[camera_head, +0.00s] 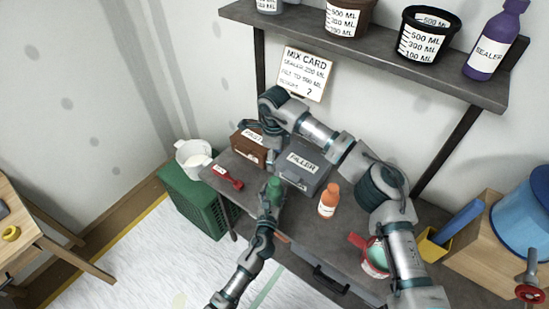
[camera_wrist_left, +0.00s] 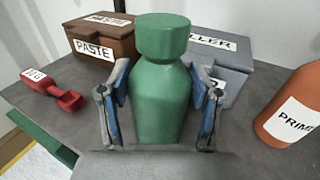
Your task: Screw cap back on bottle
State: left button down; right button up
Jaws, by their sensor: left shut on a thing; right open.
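A green bottle (camera_wrist_left: 160,100) with a wide green cap (camera_wrist_left: 162,36) on its neck stands upright between the fingers of my left gripper (camera_wrist_left: 160,90). In the head view the bottle (camera_head: 274,186) is at the table's front edge, with my left gripper (camera_head: 270,198) shut on its body. I cannot tell how tightly the cap sits. My right gripper (camera_head: 262,140) is open and empty, above and behind the bottle, near the brown PASTE box. An orange PRIMER bottle (camera_head: 328,204) with an orange cap stands to the right, apart from both grippers.
The brown PASTE box (camera_head: 250,146) and grey FILLER box (camera_head: 303,168) stand behind the bottle. A red tool (camera_head: 228,178) lies to the left. A red-handled pot (camera_head: 375,256) is at the right. A shelf (camera_head: 380,50) with cups and a purple SEALER bottle hangs above.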

pick_arm(q)
jog(key=shift+c, duration=0.8)
grip_release()
jog(key=s+a, duration=0.2)
jog(key=s, duration=0.9)
jog(key=shift+s+a, duration=0.15)
jog(key=shift+s, duration=0.25)
